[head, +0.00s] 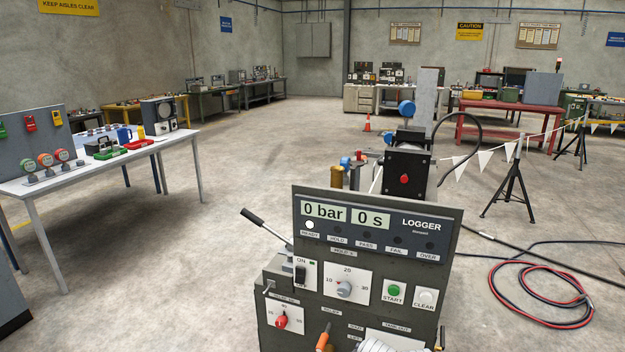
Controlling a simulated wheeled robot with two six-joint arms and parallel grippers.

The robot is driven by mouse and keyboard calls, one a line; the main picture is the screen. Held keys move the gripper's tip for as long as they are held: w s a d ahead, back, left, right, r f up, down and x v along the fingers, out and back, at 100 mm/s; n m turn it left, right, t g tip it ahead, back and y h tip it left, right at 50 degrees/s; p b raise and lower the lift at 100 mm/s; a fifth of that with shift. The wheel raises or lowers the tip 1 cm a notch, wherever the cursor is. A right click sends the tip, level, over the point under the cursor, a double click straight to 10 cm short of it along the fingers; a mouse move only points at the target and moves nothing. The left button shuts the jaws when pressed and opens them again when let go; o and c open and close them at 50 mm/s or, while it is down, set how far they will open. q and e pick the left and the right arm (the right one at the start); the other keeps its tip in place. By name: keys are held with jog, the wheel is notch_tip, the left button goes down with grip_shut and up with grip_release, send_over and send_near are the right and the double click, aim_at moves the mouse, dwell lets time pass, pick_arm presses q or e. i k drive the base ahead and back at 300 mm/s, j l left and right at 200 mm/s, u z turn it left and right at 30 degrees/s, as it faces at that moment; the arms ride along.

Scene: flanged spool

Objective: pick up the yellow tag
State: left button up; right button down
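A small yellow tag-like piece (57,117) hangs on the grey upright board (38,140) at the left edge, on the white table (108,163). A red piece (30,123) and a green piece (3,131) hang beside it in a row. At this size I cannot read any of them or be certain which is a tag. A small yellow upright object (141,132) also stands on the table, right of a blue mug (124,136).
A dark logger console (375,262) with a lever stands close in front. A coiled red and black hose (530,290) lies on the floor at right. Flagged rope hangs from black stands (510,185). Concrete floor between the console and white table is clear.

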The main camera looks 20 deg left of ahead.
aim_at(57, 120)
jog(key=i+j+u, duration=0.25)
jog(key=j+u, duration=0.2)
jog(key=j, duration=0.2)
jog(key=i+j+u, duration=0.3)
jog(key=j+u, duration=0.2)
jog(key=j, duration=0.15)
jog(key=i+j+u, duration=0.8)
jog(key=u, duration=0.15)
jog(key=i+u, duration=0.45)
jog(key=i, duration=2)
jog(key=i+j+z, duration=0.15)
jog(key=i+z, duration=0.15)
jog(key=i, duration=0.25)
jog(key=i+j+z, duration=0.3)
jog(key=i, duration=0.25)
jog(key=i+j+z, duration=0.3)
jog(key=i, duration=0.2)
jog(key=i+l, duration=0.65)
jog(key=i+l+z, duration=0.15)
jog(key=i+l, duration=0.5)
jog(key=i, duration=0.1)
